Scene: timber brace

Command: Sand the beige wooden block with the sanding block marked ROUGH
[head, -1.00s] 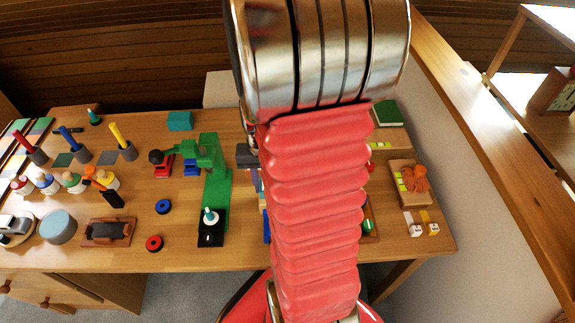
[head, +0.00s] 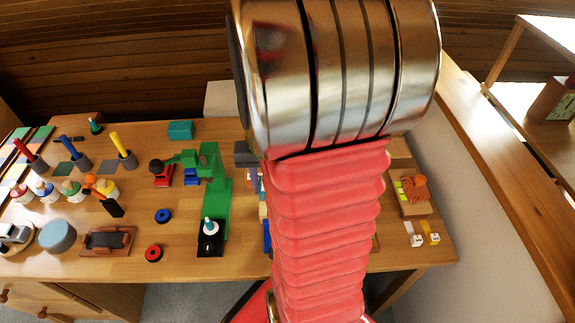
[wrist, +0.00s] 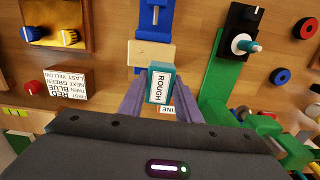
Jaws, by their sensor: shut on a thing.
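In the wrist view, my gripper (wrist: 158,80) is shut on a teal sanding block (wrist: 160,84) with a white label reading ROUGH. The beige wooden block (wrist: 150,54) lies just beyond it, at the end of a blue fixture (wrist: 154,18). The sanding block's far edge overlaps the beige block in the picture; I cannot tell whether they touch. A second label, partly hidden and ending in "INE" (wrist: 168,110), shows below the ROUGH block. In the head view my arm hides the gripper and the sanding block.
The green stand (head: 210,190) with its black base (head: 211,240) is close by; in the wrist view it stands right of my gripper. A wooden box with knobs (wrist: 58,30) and a lettered sign (wrist: 68,86) are at left. Blue (head: 163,216) and red (head: 153,253) rings lie on the table.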

